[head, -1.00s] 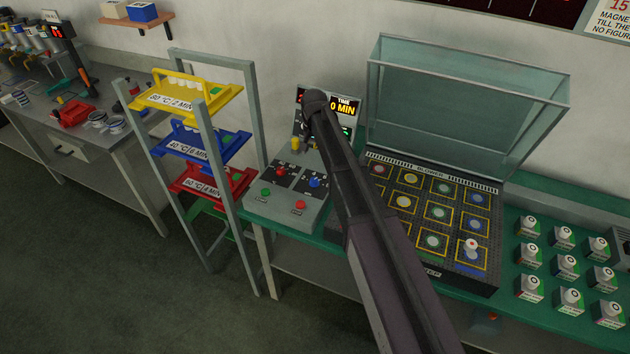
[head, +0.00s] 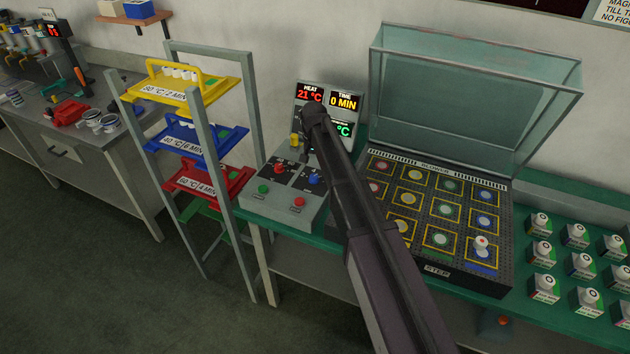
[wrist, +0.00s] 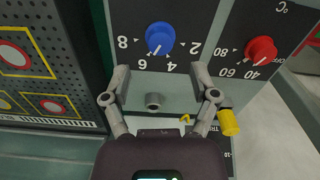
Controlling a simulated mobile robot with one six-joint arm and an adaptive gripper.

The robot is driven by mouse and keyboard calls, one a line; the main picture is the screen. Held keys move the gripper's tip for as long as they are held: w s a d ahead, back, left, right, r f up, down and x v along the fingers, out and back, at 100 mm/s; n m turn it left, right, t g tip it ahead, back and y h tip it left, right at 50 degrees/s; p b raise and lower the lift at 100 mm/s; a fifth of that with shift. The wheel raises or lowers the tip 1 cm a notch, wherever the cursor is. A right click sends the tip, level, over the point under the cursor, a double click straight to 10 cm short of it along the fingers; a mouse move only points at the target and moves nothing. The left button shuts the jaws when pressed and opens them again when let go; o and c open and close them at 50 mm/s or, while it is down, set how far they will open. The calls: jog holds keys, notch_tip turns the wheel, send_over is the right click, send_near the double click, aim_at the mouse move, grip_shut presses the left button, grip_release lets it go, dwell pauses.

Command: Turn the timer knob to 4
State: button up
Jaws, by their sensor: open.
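The blue timer knob (head: 314,180) is on the sloped grey control box (head: 258,206). In the wrist view the blue knob (wrist: 160,38) sits among the numbers 2, 4, 6 and 8, which appear upside down. Its white mark points to the lower left in that view; I cannot tell the exact setting. My gripper (wrist: 160,78) is open and empty. Its fingers stand apart on either side below the knob in the wrist view, not closed around it. In the head view my arm hides most of the gripper. The time display (head: 344,103) reads 0 MIN.
A red heat knob (wrist: 261,50) is beside the timer knob; a yellow-ended lever (wrist: 229,122) is close to one finger. Green (head: 264,188) and red (head: 299,202) buttons are at the box's front. A tray rack (head: 208,150) stands left, a glass-lidded blower table (head: 430,268) right.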

aim_at(314, 176)
jog(key=shift+f+b, duration=2.55)
jog(key=shift+f, duration=0.25)
grip_shut()
jog(key=shift+d, duration=0.3)
jog(key=shift+a, duration=0.25)
